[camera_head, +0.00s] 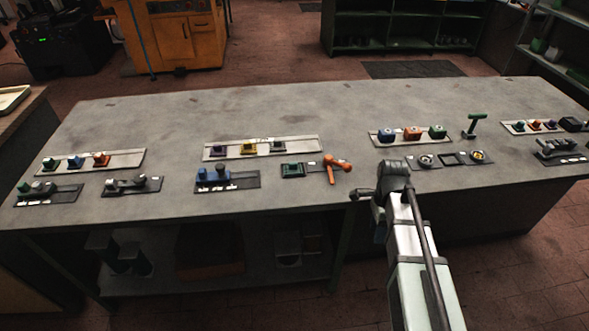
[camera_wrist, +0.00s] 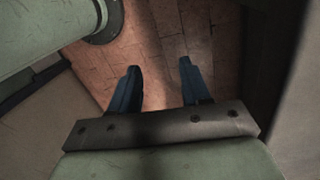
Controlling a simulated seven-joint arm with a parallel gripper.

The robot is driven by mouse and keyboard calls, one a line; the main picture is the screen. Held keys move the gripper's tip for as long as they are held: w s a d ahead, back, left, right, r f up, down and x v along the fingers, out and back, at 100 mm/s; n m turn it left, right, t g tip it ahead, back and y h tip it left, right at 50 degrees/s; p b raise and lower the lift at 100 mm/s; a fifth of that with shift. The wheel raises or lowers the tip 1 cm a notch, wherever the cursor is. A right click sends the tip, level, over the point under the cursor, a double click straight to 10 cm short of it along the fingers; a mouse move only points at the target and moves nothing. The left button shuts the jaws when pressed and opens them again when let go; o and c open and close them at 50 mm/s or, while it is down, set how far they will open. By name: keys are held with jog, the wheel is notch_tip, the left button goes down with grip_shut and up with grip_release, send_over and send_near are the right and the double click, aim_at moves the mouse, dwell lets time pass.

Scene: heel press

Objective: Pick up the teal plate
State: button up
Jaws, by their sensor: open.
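A flat dark green-teal piece (camera_head: 293,170) lies on a dark mat near the front middle of the bench, left of an orange handle. It is the closest match to the teal plate, but it is too small to be sure. My gripper (camera_wrist: 160,65) is open and empty in the wrist view, its two dark blue fingers apart above brick-coloured floor. In the head view my arm reaches up from the lower right to the bench's front edge, right of the teal piece and apart from it. The fingers are not clear there.
The grey bench (camera_head: 190,118) holds several strips with coloured blocks. The orange handle (camera_head: 337,168) stands beside the teal piece. A green T-shaped handle (camera_head: 474,124) is at the right. The bench middle is mostly clear. A lower shelf (camera_head: 215,280) holds dark items.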

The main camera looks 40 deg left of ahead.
jog(key=a+r+m, duration=0.2)
jog(key=a+r, duration=0.7)
jog(key=r, duration=0.2)
notch_tip(320, 180, up, 10)
jog(key=n+t+y, duration=0.1)
jog(key=n+t, duration=0.1)
jog(key=n, duration=0.1)
send_over(293, 163)
jog(key=f, duration=0.7)
jog(key=shift+s+a+f, duration=0.15)
jog(key=shift+s, duration=0.1)
jog(key=shift+w+f, duration=0.15)
jog(key=shift+f, duration=1.2)
jog(key=shift+w+f, duration=0.1)
jog(key=shift+f, duration=1.25)
grip_shut()
